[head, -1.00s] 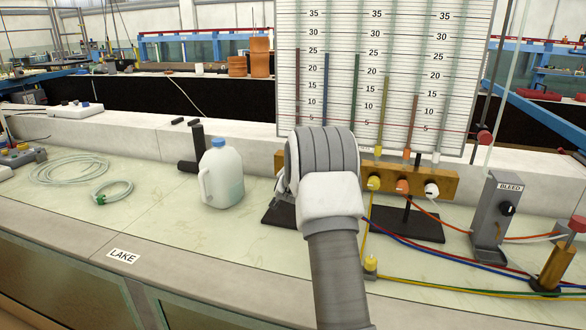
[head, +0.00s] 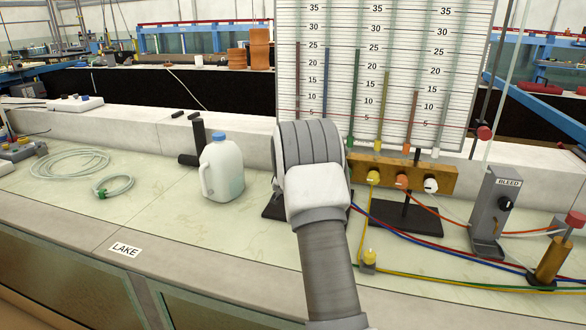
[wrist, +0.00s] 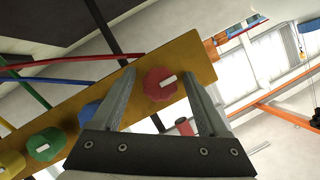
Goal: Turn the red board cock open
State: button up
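The red board cock (wrist: 160,84) is a round red knob with a white bar. It sits at one end of the brown cock board (wrist: 190,62) in the wrist view, which also shows in the head view (head: 447,180). My gripper (wrist: 158,80) is open, its fingers on either side of the red knob in the picture; I cannot tell whether they touch it. A blue cock (wrist: 90,113) is partly hidden by a finger. In the head view my arm hides the red cock and the gripper.
Green (wrist: 43,145) and yellow (wrist: 8,165) cocks follow along the board. Yellow (head: 373,177), orange (head: 402,181) and white (head: 431,185) cocks show right of my arm. A milky jug (head: 222,170) stands left. The BLEED box (head: 493,205) and coloured tubes lie right.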

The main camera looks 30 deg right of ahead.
jog(key=v, duration=1.7)
jog(key=shift+s+p, duration=0.3)
